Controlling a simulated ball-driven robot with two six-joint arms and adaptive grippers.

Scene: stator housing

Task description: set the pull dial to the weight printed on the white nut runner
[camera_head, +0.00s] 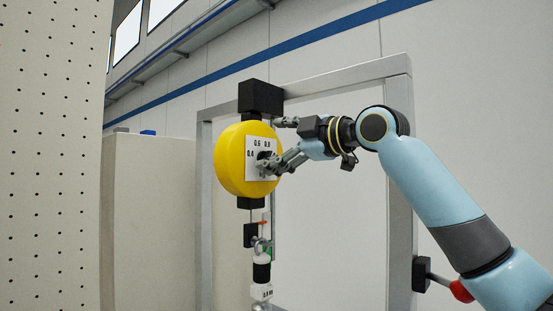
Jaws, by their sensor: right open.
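The yellow round balancer (230,158) hangs from a black block (260,97) on the grey frame. Its white dial plate (252,170) shows numbers that look like 0.4, 0.6 and 0.8. My right gripper (280,145) is open in front of the plate, one finger above and one at its lower right. The fingers cover part of the dial, so its setting and any contact cannot be told. Below hangs the white nut runner (262,261) with a black band. Its lower label (261,292) is too small to read. My left gripper is out of view.
A grey metal frame (401,180) surrounds the balancer. A lever with a red knob (461,291) sits on the right post, close to my right arm. A perforated pale panel (50,150) fills the left side. A beige cabinet (150,220) stands behind.

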